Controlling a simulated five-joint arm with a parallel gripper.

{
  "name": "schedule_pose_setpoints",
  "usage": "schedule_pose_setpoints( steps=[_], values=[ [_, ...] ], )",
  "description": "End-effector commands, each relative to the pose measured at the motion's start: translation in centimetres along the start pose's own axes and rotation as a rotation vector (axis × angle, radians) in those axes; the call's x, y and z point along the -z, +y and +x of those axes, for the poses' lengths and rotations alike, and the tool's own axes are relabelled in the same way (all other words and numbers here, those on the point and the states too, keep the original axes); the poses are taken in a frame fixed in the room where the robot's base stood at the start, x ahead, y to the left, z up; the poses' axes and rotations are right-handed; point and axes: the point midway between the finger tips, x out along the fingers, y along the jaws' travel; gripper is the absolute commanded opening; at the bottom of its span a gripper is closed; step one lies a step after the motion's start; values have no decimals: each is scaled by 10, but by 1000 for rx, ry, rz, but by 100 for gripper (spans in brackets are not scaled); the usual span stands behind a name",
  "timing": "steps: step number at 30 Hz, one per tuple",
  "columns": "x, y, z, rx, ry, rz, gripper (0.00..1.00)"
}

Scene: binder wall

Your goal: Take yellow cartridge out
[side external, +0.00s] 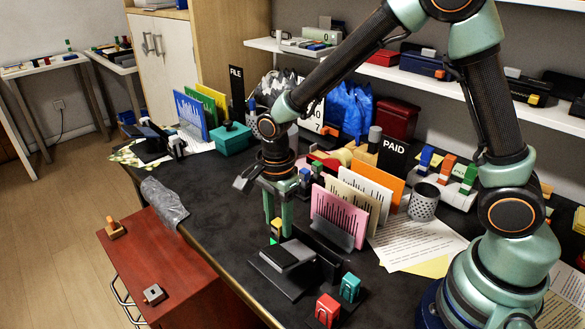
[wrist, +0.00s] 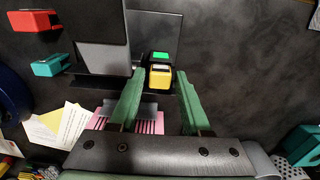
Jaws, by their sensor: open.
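The yellow cartridge (side external: 276,225) is a small block with a dark upper part. It sits at the back end of a low black and grey device (side external: 285,256) on the dark desk. A small bright green patch shows right beside the cartridge. In the wrist view the yellow cartridge (wrist: 160,77) lies between the tips of my gripper (wrist: 160,86), with a gap on each side. My gripper (side external: 278,232) points down over the cartridge, open and empty. How deep the cartridge sits in the device is hidden.
A pink card in a dark holder (side external: 338,220) stands close to the right of my gripper. Red (side external: 327,310) and teal (side external: 350,287) blocks stand near the device. A red cabinet (side external: 165,265) stands at the desk's front. The desk left of my gripper is mostly clear.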

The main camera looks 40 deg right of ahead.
Motion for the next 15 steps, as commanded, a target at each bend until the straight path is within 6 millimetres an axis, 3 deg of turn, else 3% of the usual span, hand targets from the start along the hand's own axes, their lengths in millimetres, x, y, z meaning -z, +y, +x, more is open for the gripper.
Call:
schedule_pose_setpoints(
  steps=[5, 6, 9, 15],
  values=[
    [0, 0, 0, 0, 0, 0, 48],
    [0, 0, 0, 0, 0, 0, 32],
    [0, 0, 0, 0, 0, 0, 0],
    [0, 0, 0, 0, 0, 0, 0]
  ],
)
